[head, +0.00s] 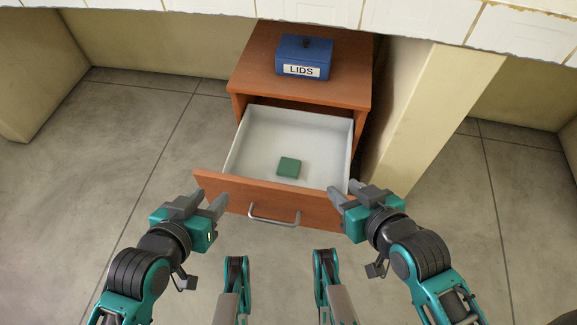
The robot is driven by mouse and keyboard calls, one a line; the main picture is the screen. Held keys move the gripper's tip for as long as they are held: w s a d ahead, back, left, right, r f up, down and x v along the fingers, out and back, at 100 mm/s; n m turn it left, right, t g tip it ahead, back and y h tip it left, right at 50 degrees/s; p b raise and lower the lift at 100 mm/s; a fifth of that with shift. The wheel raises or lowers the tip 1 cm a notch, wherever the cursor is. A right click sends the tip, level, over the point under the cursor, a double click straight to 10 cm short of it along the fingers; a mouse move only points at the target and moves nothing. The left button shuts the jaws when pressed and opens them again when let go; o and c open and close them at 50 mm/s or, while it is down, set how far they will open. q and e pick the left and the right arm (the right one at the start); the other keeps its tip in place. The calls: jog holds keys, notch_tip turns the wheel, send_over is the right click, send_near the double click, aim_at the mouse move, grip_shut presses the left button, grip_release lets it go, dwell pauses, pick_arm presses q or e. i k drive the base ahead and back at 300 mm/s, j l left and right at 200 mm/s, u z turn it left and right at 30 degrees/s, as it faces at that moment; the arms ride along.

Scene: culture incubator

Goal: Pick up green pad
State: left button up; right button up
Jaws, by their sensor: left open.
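The green pad (289,167) is a small flat square block lying on the white floor of the open drawer (252,142), near the drawer's front. My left gripper (207,201) is open and empty, at the left end of the drawer front and outside the drawer. My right gripper (345,194) is at the right end of the drawer front, close to its top edge. Its fingers are seen close together, and I cannot tell whether they are apart. Neither gripper touches the pad.
The drawer front (230,189) has a metal handle (274,216). The wooden cabinet (345,88) carries a blue box labelled LIDS (304,57). A beige pillar (422,130) stands at right, and a white tiled counter (400,15) overhangs at the back. Floor at left is clear.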

aim_at(287, 167)
jog(key=u, duration=0.6)
jog(key=k+l+u, duration=0.1)
jog(key=u, duration=0.4)
jog(key=k+l+u, duration=0.2)
jog(key=u, duration=0.3)
jog(key=k+l, duration=0.15)
jog(key=l, duration=0.15)
jog(key=i, duration=0.25)
